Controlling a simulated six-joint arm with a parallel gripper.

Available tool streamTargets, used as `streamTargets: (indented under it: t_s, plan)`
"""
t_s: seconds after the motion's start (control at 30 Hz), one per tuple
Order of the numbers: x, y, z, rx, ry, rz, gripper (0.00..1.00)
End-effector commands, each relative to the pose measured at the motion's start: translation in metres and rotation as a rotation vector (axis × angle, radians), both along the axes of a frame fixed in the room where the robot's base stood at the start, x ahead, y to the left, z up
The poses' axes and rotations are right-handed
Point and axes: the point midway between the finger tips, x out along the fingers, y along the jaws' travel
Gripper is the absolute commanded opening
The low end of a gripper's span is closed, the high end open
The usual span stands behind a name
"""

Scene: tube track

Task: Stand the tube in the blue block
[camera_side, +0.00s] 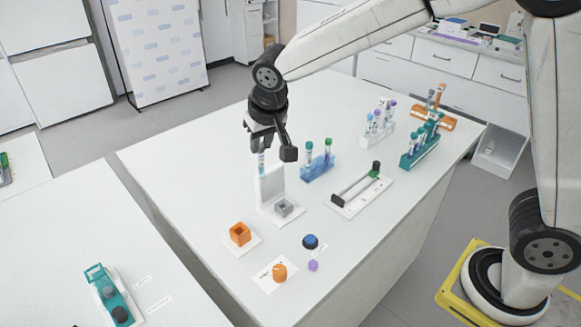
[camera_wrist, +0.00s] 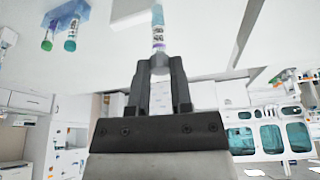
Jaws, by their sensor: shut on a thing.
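My gripper (camera_side: 262,148) is shut on a tube (camera_side: 262,166), which hangs upright from it. The tube has a printed label and a light blue part. In the wrist view the fingers (camera_wrist: 158,66) close around the tube (camera_wrist: 158,30). The tube is in front of or above a white upright plate in the side view; I cannot tell the exact gap. The blue block (camera_side: 316,172) stands to the right of the tube, with tubes in it at its left and right. In the wrist view the blue block (camera_wrist: 68,11) is at the upper left.
A white stand (camera_side: 271,187) with a small grey socket (camera_side: 284,207) is below the gripper. An orange block (camera_side: 240,234), a blue button (camera_side: 310,241) and an orange knob (camera_side: 279,272) are nearer.

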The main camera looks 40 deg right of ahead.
Motion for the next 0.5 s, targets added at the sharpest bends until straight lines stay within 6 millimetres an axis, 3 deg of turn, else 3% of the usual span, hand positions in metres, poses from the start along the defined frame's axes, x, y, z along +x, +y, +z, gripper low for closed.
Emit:
streamTargets:
  t_s: [0.5]
  plan:
    - [0.006,-0.037,0.000,0.001,0.000,-0.004,0.00]
